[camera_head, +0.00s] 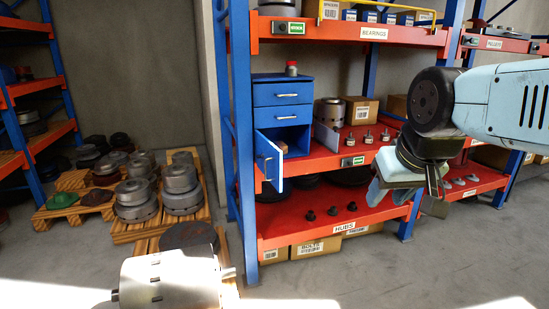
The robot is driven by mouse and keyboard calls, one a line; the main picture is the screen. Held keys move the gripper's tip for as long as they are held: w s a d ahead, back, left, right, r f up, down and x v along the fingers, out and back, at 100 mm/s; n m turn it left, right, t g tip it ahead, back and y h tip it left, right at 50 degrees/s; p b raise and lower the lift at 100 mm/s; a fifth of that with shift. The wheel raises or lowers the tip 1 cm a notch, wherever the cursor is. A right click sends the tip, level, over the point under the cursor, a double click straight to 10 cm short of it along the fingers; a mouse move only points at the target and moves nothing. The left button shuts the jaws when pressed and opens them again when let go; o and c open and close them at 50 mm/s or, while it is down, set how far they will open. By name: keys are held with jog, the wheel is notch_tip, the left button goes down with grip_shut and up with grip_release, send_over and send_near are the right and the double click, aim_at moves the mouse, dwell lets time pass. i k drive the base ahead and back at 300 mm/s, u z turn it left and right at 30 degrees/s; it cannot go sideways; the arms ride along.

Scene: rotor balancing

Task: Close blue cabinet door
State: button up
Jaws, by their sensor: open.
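The small blue cabinet (282,92) stands on the middle red shelf of the blue-framed rack, at its left end. It has two shut drawers with pale handles at the top. Its lower door (269,161) stands open, swung out toward the front left, with a handle on its face. A brown item shows partly inside the open compartment. My gripper (408,196) is at the right, open, in front of the rack and well apart from the door. Pale blue and dark olive parts show at its end; its fingertips are hard to make out.
Next to the cabinet are a metal rotor part (329,111), a cardboard box (361,109) and several small fittings. The lower red shelf (330,213) holds dark hubs. Pallets with metal parts (181,180) and a pale machine (172,279) stand left. Floor is clear at front right.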

aim_at(270, 164)
jog(key=z, duration=0.05)
jog(key=i, duration=1)
jog(key=u, duration=0.5)
